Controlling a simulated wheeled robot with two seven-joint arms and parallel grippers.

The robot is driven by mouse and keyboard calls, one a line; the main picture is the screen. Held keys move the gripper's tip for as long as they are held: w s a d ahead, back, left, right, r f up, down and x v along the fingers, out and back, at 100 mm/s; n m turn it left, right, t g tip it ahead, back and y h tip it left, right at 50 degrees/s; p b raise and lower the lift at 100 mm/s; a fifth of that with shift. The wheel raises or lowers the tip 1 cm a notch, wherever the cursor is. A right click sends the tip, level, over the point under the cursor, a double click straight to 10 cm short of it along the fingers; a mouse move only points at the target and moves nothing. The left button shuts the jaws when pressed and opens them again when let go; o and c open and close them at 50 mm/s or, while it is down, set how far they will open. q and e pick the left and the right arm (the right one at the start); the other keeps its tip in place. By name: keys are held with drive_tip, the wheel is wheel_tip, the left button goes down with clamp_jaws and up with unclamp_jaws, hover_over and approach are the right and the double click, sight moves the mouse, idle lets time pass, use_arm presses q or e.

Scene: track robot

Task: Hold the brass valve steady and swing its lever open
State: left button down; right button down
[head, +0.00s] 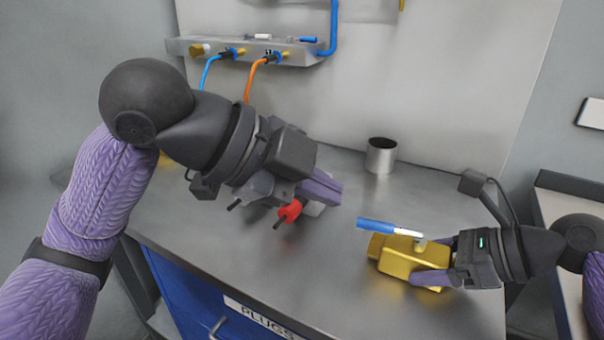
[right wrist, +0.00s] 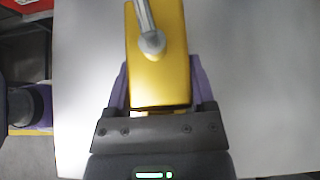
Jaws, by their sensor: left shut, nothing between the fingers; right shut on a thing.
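The brass valve (head: 404,262) sits on the grey bench at the right. Its lever (head: 378,225) has a blue grip and a silver shank, and points left along the valve body in the head view. My right gripper (head: 432,262) is shut on the valve body, one purple finger on each side. In the right wrist view the valve (right wrist: 158,80) is between the fingers, with the silver lever shank (right wrist: 147,20) pointing away from the gripper. My left gripper (head: 322,188) is shut and empty, left of the valve and apart from it.
A metal cup (head: 381,155) stands behind the valve. A shelf (head: 300,53) with blue and orange hoses is on the back wall. A red part (head: 289,210) shows beside my left gripper. A blue drawer labelled PLUGS (head: 195,300) is below the bench's front edge.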

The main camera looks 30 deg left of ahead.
use_arm(q)
drive_tip(key=v, duration=0.3)
drive_tip(key=shift+a+r, duration=0.15)
use_arm(e)
unclamp_jaws()
drive_tip(key=shift+d, duration=0.1)
